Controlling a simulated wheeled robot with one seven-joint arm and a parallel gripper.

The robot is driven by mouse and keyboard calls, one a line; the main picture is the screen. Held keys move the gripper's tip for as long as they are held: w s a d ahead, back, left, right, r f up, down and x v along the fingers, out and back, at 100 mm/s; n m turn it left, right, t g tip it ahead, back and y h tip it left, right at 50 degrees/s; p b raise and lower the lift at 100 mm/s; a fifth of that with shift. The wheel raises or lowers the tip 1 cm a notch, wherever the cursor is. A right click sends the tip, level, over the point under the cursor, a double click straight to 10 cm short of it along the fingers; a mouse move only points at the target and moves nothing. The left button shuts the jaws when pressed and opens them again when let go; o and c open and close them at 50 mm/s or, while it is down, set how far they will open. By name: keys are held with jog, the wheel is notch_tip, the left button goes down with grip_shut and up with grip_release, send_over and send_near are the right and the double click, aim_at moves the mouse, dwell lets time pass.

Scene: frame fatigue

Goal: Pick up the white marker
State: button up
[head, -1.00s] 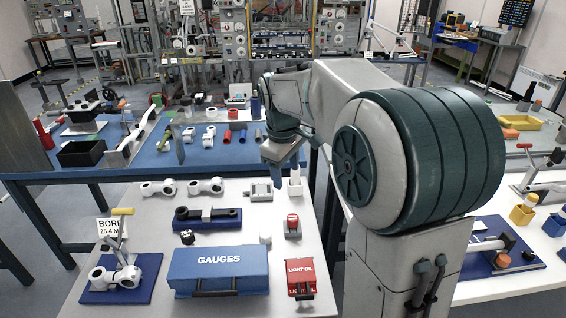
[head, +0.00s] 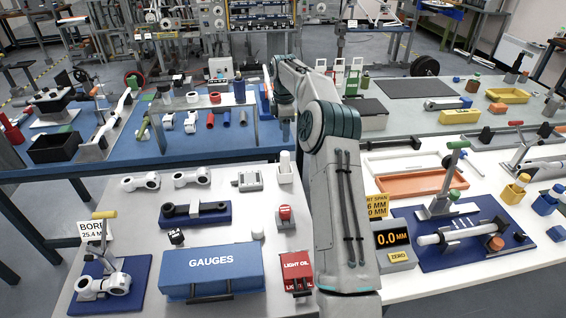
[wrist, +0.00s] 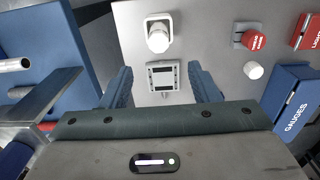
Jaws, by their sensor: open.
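A white upright cylinder (head: 285,160) stands in a pale square holder at the far right corner of the near white table; it is probably the marker. It also shows in the wrist view (wrist: 158,38), top centre. My gripper (wrist: 161,72) is open and empty in the wrist view, its dark blue fingers well apart. A grey block with two dark slots (wrist: 161,77) lies below, between the fingers in the picture. The white cylinder appears beyond the fingertips, not between them. In the head view my arm reaches forward; I cannot make out the fingers there.
A short white cap (head: 257,234) stands near the blue GAUGES box (head: 212,268). The blue table (head: 185,155) lies beyond. White linkage parts (head: 192,177) lie left of the grey block.

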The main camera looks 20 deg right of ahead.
aim_at(285, 153)
jog(key=f, duration=0.7)
jog(key=shift+d+f+p, duration=0.2)
jog(key=shift+p, duration=0.15)
jog(key=shift+w+f+p, duration=0.1)
jog(key=shift+f+p, duration=0.9)
jog(key=shift+f, duration=1.95)
jog(key=c, duration=1)
